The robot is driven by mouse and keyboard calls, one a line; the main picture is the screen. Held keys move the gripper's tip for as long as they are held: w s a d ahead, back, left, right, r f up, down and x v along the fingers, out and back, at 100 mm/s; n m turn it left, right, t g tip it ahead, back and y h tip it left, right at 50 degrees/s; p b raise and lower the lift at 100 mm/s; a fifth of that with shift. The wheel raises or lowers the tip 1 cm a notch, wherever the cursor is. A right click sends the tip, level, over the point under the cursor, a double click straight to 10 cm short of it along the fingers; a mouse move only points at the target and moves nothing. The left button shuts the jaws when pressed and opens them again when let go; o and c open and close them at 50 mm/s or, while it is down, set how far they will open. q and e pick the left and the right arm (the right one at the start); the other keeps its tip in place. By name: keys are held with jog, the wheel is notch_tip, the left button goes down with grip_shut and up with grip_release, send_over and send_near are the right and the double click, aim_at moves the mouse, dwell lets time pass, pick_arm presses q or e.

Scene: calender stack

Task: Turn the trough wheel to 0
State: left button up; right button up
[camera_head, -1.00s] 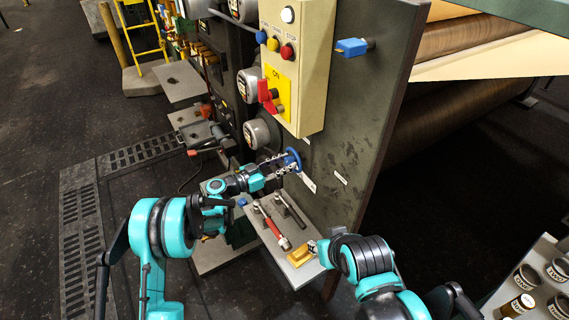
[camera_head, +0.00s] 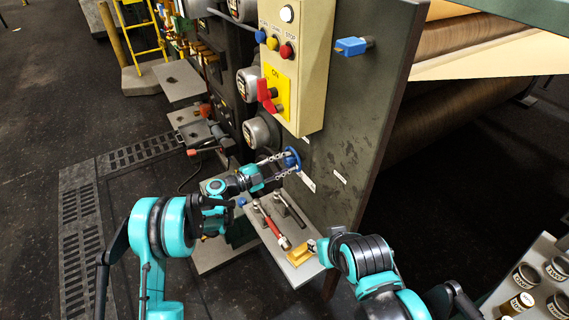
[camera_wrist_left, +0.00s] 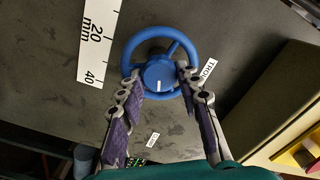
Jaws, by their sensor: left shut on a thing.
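The blue trough wheel (camera_head: 297,160) stands out from the dark upright panel. In the left wrist view the wheel (camera_wrist_left: 147,43) shows a rim, spokes and a round hub with a short white mark at its lower side. A white scale label (camera_wrist_left: 93,50) reading 20, mm and 40 is beside it, and a partly hidden tag (camera_wrist_left: 209,70) starts with "TRO". My left gripper (camera_head: 281,165) is shut on the wheel, with one finger at each side of the hub, across the rim. My right gripper (camera_head: 312,246) is low, near a yellow block; its fingers are too small to read.
A grey shelf (camera_head: 262,228) below the wheel holds a red-handled tool (camera_head: 272,229) and the yellow block (camera_head: 299,254). A cream control box (camera_head: 307,70) with buttons and a red switch is above. A blue knob (camera_head: 351,46) sticks out at the panel's upper right.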

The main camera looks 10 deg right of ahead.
pick_arm(q)
jog(key=shift+f+m, duration=0.1)
jog(key=shift+m, duration=1.9)
jog(key=o, duration=1.2)
jog(key=shift+c, duration=0.2)
jog(key=v, duration=1.2)
